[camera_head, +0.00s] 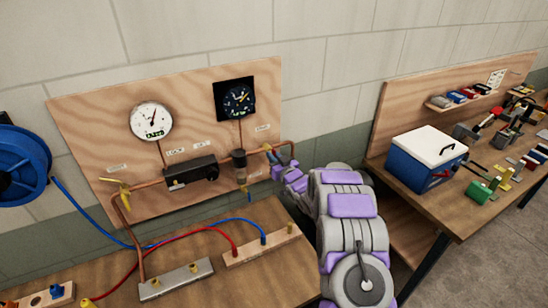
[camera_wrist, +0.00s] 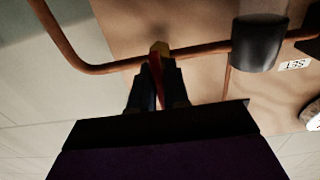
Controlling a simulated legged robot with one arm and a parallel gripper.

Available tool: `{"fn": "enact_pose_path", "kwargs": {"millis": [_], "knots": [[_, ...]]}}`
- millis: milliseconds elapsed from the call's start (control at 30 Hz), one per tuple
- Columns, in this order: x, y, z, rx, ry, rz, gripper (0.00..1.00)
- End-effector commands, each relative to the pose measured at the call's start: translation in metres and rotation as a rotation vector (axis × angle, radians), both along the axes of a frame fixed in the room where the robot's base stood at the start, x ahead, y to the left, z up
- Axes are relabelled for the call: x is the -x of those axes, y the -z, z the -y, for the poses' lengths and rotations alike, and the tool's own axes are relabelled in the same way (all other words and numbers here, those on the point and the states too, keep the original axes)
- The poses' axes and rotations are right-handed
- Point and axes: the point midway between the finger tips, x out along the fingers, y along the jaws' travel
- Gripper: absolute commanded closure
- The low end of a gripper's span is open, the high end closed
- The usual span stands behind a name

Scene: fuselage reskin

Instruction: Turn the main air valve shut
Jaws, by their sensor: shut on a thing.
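A valve with a brass body (camera_wrist: 160,48) sits on the copper pipe in the wrist view. Its narrow red handle (camera_wrist: 156,68) extends from the body down between my fingers. My gripper (camera_wrist: 154,84) is shut on this handle, one dark finger on each side.
A dark cylinder (camera_wrist: 258,42) hangs on the pipe beside the valve. The panel (camera_head: 85,150) also carries a white gauge (camera_head: 151,120), a black dial (camera_head: 238,98) and a yellow-handled valve (camera_head: 120,190). A blue hose reel (camera_head: 18,168) is left; a cooler box (camera_head: 425,158) stands right.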

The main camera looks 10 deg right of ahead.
Motion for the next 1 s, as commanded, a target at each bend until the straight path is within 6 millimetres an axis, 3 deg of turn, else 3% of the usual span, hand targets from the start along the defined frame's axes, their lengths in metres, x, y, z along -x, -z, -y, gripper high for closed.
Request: {"fn": "enact_pose_path", "kwargs": {"millis": [100, 133, 333, 667, 1000], "knots": [[0.001, 0.006, 0.0, 0.001, 0.0, -0.011, 1.0], [0.001, 0.006, 0.0, 0.001, 0.0, -0.011, 0.84], [0.002, 0.002, 0.0, 0.0, 0.0, -0.004, 0.64], [0.005, -0.001, 0.001, 0.001, 0.001, 0.001, 0.64], [0.044, 0.0, 0.014, 0.0, 0.002, -0.002, 0.64]]}}
